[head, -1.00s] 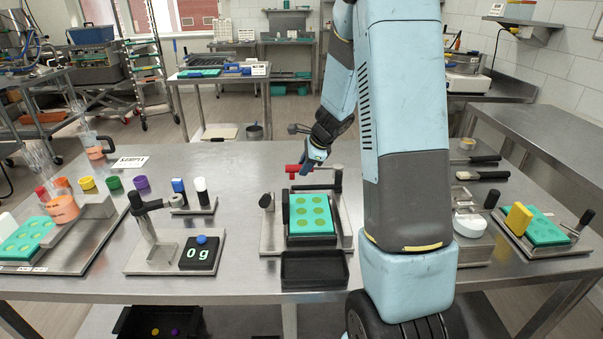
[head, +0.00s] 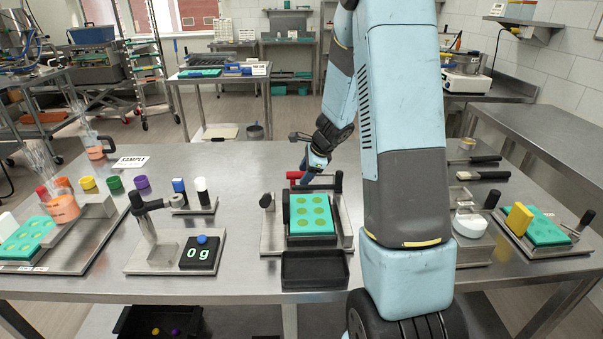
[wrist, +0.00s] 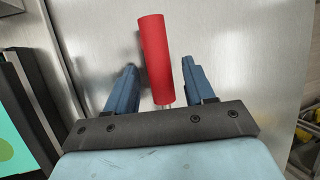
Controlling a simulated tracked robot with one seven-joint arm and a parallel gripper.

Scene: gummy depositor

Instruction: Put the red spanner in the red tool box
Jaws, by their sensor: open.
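My gripper (head: 311,174) is lowered at the back of the station with the green mould. It also shows in the wrist view (wrist: 159,68), where its two blue fingers are apart. A red cylindrical handle (wrist: 155,55) on a thin metal rod lies between the fingers, with visible gaps on both sides. In the head view this red handle (head: 294,175) shows just left of my gripper, behind the mould. I cannot tell whether it belongs to a spanner or to the station. I see no red spanner for certain and no red tool box.
The green mould (head: 311,212) sits in a metal station, with a black tray (head: 314,268) in front. A scale (head: 199,254) stands to the left. A yellow block (head: 518,218) and another green mould (head: 545,228) are at right. The tabletop behind the scale is partly clear.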

